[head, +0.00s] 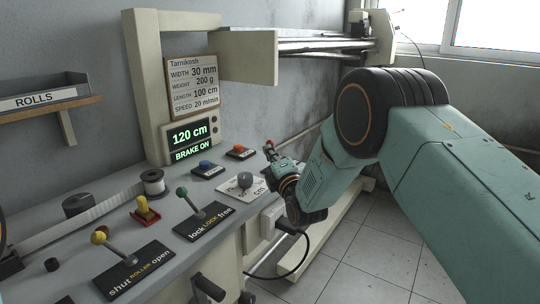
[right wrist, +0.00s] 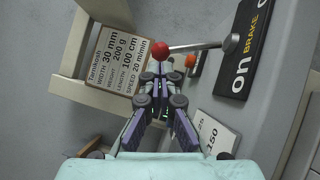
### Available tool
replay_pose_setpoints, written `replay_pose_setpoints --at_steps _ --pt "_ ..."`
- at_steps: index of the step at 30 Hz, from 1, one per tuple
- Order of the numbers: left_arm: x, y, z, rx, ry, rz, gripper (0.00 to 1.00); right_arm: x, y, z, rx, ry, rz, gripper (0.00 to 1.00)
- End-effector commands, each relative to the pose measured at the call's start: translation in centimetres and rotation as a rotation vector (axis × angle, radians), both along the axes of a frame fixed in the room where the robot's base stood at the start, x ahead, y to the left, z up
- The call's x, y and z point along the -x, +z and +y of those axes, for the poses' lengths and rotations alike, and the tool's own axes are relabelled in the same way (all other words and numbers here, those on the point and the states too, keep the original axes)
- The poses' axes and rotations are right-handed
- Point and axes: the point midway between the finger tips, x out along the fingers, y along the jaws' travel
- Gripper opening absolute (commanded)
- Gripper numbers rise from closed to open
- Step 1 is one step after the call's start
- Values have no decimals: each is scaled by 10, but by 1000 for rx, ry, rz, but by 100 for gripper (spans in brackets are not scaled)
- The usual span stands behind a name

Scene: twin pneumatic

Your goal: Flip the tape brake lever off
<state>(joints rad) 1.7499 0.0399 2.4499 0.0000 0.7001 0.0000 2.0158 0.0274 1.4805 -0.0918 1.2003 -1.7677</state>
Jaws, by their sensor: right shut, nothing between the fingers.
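The tape brake lever has a red ball knob (right wrist: 161,50) on a metal rod in the right wrist view. Its black plate (right wrist: 243,50) reads "on" and "BRAKE"; its other end is cut off. My right gripper (right wrist: 160,68) is shut and empty, its fingertips close to the knob; whether they touch, I cannot tell. In the head view my right gripper (head: 272,158) is small, near the red knob (head: 269,144), and the plate is not clearly visible. The green display (head: 190,141) reads "120 cm" and "BRAKE ON". My left gripper is not in view.
The lock lever's green knob (head: 181,191) and the roller lever's yellow knob (head: 99,237) stand at the front left. Blue (head: 206,165) and orange (head: 239,150) buttons and a grey dial (head: 245,180) lie left of my right gripper. The sign board (head: 194,87) is behind.

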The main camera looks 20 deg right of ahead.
Motion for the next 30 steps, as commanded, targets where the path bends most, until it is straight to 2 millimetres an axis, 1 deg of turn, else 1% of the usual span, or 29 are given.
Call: replay_pose_setpoints --at_steps 10,30 --pt "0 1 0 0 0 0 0 0 1 0 -5 0 4 0" --pt "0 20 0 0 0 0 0 -6 11 -7 -102 -1 79 0"
